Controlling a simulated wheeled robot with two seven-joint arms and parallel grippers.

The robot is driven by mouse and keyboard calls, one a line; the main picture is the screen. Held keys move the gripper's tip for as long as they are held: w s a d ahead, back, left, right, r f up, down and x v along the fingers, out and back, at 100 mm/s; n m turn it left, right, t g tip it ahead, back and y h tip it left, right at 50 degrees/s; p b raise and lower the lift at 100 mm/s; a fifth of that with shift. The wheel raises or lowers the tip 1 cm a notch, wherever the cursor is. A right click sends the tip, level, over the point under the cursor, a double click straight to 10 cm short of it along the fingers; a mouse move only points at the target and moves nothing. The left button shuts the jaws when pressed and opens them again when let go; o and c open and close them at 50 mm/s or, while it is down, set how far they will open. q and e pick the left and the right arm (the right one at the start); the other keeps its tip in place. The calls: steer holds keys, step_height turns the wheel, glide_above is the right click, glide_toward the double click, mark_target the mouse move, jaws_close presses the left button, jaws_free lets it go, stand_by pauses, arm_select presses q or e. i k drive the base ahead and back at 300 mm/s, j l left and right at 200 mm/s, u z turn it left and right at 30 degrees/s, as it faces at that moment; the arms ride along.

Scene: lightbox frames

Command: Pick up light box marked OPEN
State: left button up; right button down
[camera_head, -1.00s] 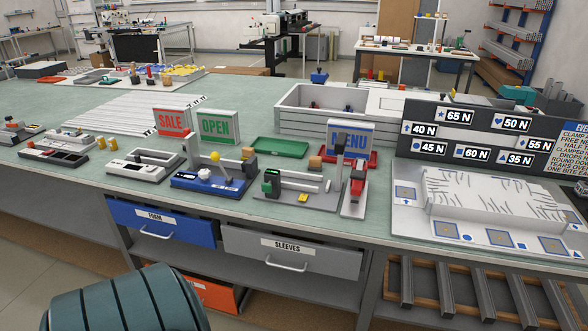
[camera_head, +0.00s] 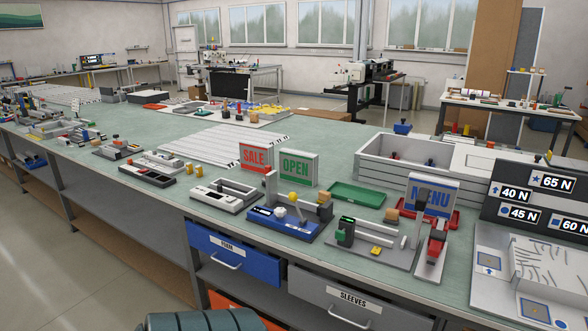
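The light box marked OPEN (camera_head: 297,169) stands upright on the green workbench (camera_head: 330,145). Neither of my grippers shows in the head view.
A blue device (camera_head: 284,223) and a grey fixture (camera_head: 225,195) stand in front of the OPEN box. A green tray (camera_head: 357,194) lies to its right and a large grey crate (camera_head: 375,165) stands behind. Drawers marked FOAM (camera_head: 232,252) and SLEEVES (camera_head: 345,303) are below the bench edge.

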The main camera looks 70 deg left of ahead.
mark_target(299, 167)
steer(key=j+u, duration=0.15)
steer(key=u, duration=1)
steer(key=i+j+u, duration=0.1)
steer(key=i+u, duration=0.4)
steer(key=u, duration=0.15)
steer(key=i+u, duration=0.35)
steer(key=i+l+u, duration=0.1)
steer(key=i, duration=0.45)
steer(key=l, duration=0.1)
